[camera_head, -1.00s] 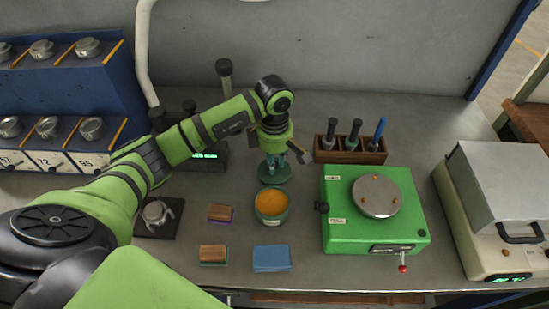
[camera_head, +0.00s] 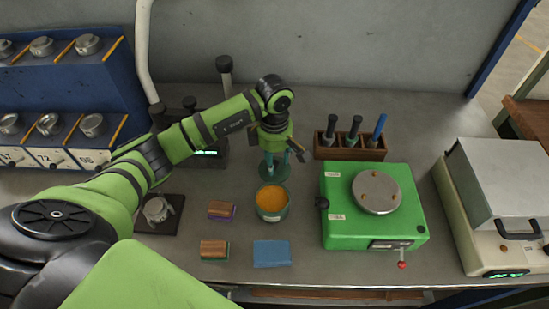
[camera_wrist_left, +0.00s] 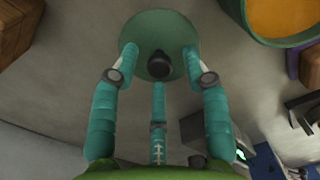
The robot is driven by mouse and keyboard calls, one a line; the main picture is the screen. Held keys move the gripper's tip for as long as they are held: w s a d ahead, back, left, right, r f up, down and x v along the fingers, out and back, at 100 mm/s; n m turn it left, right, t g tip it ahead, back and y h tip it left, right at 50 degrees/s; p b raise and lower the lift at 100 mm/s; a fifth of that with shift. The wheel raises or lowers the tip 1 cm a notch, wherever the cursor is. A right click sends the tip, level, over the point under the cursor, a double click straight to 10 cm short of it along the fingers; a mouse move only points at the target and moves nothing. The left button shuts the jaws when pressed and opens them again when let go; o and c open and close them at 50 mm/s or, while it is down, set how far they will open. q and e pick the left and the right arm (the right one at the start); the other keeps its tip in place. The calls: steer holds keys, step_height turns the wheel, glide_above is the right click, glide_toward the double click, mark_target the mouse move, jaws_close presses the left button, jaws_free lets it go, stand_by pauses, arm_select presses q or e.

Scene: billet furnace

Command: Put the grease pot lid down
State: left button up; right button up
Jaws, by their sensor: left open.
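The grease pot lid (camera_head: 276,179) is a flat, dark green disc on the grey bench, just behind the grease pot. Its black knob shows in the left wrist view, on the lid (camera_wrist_left: 178,24). My left gripper (camera_head: 274,165) points down over the lid. Its teal fingers are open and spread around the knob, with a clear gap to it; two fingertips are over the lid's edge. I cannot tell whether they touch the lid. The open grease pot (camera_head: 272,214) is full of orange grease. My right gripper is out of view.
A wooden rack (camera_head: 350,153) with several brushes or tools stands right of the lid. A green machine (camera_head: 342,228) is at the front right. Wooden-backed brushes (camera_head: 214,249) and a blue cloth (camera_head: 272,253) lie in front. Bare bench shows between lid and green machine.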

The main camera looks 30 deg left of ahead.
mark_target(275, 162)
arm_select(q)
step_height(275, 162, up, 12)
steer(key=b, duration=0.3)
stand_by(0.4)
